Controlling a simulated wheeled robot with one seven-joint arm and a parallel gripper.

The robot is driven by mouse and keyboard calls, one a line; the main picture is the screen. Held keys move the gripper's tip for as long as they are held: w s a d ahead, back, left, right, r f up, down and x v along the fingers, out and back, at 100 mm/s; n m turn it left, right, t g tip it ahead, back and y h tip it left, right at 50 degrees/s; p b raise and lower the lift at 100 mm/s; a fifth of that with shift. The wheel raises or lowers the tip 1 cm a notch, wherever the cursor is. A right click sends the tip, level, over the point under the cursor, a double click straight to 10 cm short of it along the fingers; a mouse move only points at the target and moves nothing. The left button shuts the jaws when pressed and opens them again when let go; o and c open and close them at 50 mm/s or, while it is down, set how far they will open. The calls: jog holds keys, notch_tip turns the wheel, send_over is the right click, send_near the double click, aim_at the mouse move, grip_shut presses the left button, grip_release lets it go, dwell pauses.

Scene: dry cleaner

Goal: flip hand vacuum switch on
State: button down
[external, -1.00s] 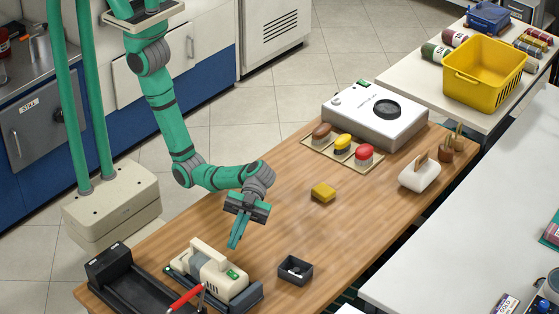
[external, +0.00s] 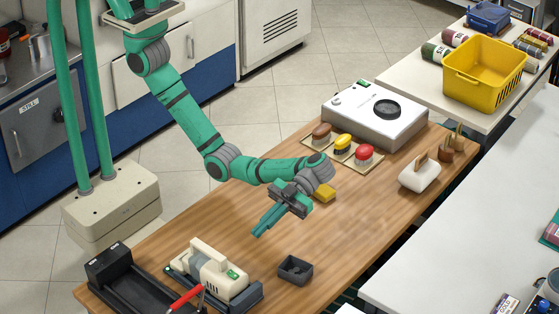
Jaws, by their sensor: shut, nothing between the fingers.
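The hand vacuum (external: 212,268) is a cream and grey body with a handle on top. It rests in a dark cradle near the front left of the wooden table. A small green patch (external: 233,274) shows on its right end; I cannot tell which way any switch there is set. My gripper (external: 259,234) is shut and empty, its green fingers pointing down and left. It is above the table, to the right of and behind the vacuum, apart from it.
A small dark open box (external: 295,269) is right of the vacuum. A black tray (external: 137,286) and a red-handled tool (external: 187,298) are by its left and front. A yellow block (external: 325,193) lies behind my gripper. A white machine (external: 374,113) stands farther back. The table's middle right is clear.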

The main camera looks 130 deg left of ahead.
send_over(237, 270)
notch_tip(237, 270, down, 2)
jog(key=shift+w+a+f, duration=0.15)
jog(key=shift+f, duration=0.05)
notch_tip(237, 270, down, 2)
jog(key=shift+f, duration=0.2)
jog(key=shift+s+f, duration=0.2)
jog(key=shift+f, duration=0.6)
